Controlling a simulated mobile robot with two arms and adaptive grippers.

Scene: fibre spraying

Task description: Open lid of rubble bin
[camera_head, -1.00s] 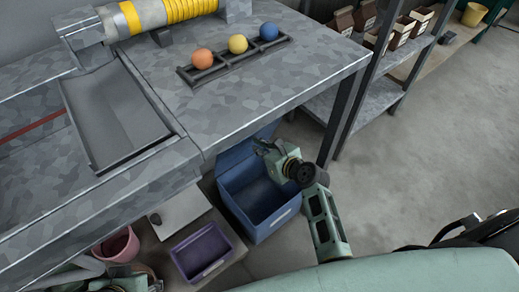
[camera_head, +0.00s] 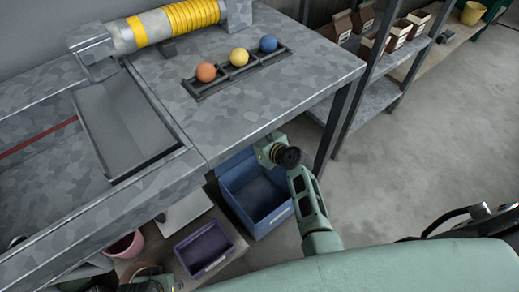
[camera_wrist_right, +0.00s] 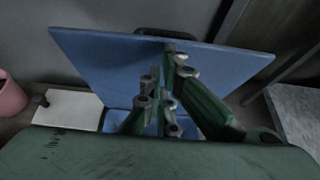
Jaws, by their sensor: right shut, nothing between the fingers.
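The blue bin (camera_head: 262,200) with a pale front label stands on the floor under the table; I take it as the rubble bin. Its inside shows in the head view, so it is open at the top. In the right wrist view its blue lid (camera_wrist_right: 100,65) stands raised behind the bin. My right gripper (camera_wrist_right: 163,95) is shut and empty in front of the lid; whether it touches the lid is unclear. Part of my left arm shows at the bottom left, without clear gripper fingers.
A purple bin (camera_head: 203,250) and a pink bucket (camera_head: 127,246) stand left of the blue bin. The grey table (camera_head: 235,105) overhangs them, with a leg (camera_head: 333,130) close to my right arm. Open floor (camera_head: 400,180) lies to the right.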

